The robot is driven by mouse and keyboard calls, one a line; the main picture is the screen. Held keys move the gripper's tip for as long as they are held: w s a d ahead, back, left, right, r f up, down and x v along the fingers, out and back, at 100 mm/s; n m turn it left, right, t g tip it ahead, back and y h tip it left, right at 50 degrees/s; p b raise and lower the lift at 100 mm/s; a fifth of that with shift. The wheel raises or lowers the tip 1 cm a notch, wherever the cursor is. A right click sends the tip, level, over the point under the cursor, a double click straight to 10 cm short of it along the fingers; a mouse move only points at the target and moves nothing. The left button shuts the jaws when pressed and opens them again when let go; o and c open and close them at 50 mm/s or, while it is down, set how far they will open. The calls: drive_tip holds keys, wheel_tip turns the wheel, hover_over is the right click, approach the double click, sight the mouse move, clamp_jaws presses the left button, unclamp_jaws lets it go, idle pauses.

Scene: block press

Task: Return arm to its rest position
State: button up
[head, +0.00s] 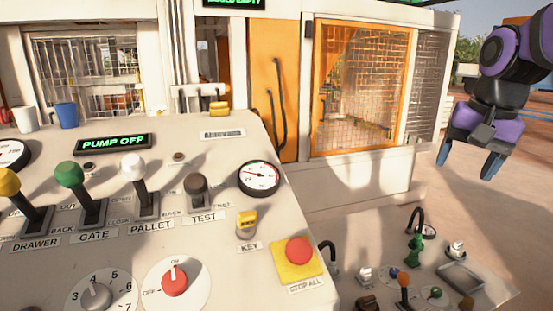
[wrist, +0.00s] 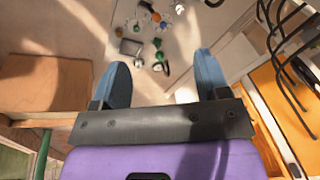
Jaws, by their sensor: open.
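My gripper (head: 468,162) hangs at the right of the head view, at the end of my purple and black arm. Its two blue fingers are apart, with nothing between them, and point down. In the wrist view my gripper (wrist: 165,85) also shows both blue fingers spread and empty. It is clear of the control console (head: 225,145) and hangs above and beyond the small lower panel (head: 385,285).
The console carries levers, a gauge (head: 259,178), a yellow key (head: 246,224) and a red stop button (head: 299,251). An orange-framed mesh gate (head: 362,85) stands behind. Blue (head: 67,115) and white (head: 24,119) cups sit at the left. Open floor lies at the right.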

drive_tip(key=s+a+f+n+t, duration=0.1)
drive_tip(key=s+n, duration=0.2)
drive_tip(key=s, duration=0.4)
drive_tip(key=s+a+f+n+t, duration=0.1)
drive_tip(key=s+n, duration=0.2)
drive_tip(key=s, duration=0.5)
drive_tip(key=shift+a+f+t+h, duration=0.3)
drive_tip(key=shift+a+f+t, duration=0.05)
drive_tip(key=shift+t, duration=0.05)
idle(0.9)
